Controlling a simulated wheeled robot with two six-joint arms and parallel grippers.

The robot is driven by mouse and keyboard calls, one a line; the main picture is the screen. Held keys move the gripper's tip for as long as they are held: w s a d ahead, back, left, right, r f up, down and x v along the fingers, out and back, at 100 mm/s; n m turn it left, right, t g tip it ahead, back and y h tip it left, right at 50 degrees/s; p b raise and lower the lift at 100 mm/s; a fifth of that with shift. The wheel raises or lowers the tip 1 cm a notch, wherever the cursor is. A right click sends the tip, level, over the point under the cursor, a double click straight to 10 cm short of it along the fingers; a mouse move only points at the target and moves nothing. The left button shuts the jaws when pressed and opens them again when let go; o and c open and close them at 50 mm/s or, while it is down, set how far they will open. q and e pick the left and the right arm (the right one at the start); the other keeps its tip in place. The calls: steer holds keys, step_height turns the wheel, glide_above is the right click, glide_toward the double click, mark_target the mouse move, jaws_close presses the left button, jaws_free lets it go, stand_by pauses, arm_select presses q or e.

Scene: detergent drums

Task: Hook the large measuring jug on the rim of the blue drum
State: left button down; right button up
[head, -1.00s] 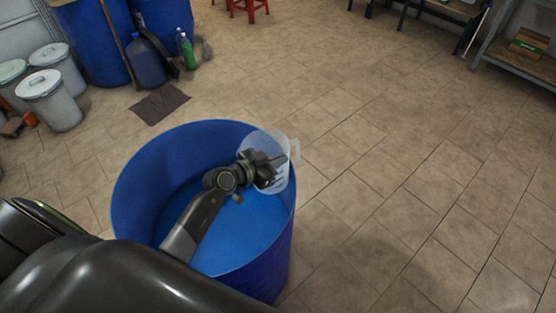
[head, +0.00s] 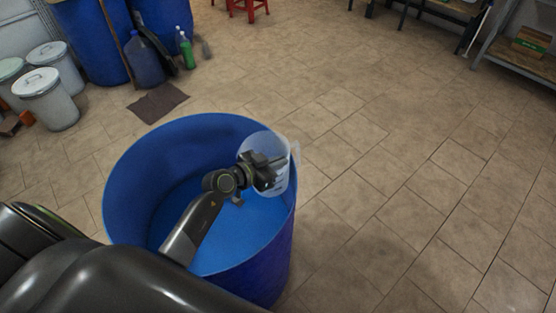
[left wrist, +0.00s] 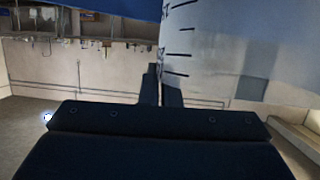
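The blue drum (head: 150,160) stands open-topped in front of me, with a lighter blue surface inside. The large measuring jug (head: 281,182) is translucent and overlaps the drum's right rim in the head view. Its pale handle sticks out to the right, past the rim. I cannot tell whether any part of it touches the rim. My left gripper (head: 282,160) reaches across the drum to the jug. In the left wrist view, its fingers (left wrist: 160,92) close on the wall of the jug (left wrist: 215,60), which shows dark scale marks. My right gripper is out of view.
Behind at left are more blue drums (head: 92,40), white lidded bins (head: 46,100), a blue jerrycan (head: 147,62), a green bottle (head: 187,52) and a dark mat (head: 158,102). A metal shelf (head: 515,60) stands far right. The tiled floor right of the drum is clear.

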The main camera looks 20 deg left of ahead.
arm_select(q)
steer(key=shift+f, duration=0.3)
stand_by(0.5)
steer(key=c, duration=1.6)
jaws_free()
steer(key=p+v, duration=0.1)
steer(key=v, duration=1.6)
steer(key=shift+s+p, duration=0.25)
steer(key=shift+p, duration=0.1)
steer(key=shift+a+f, duration=0.1)
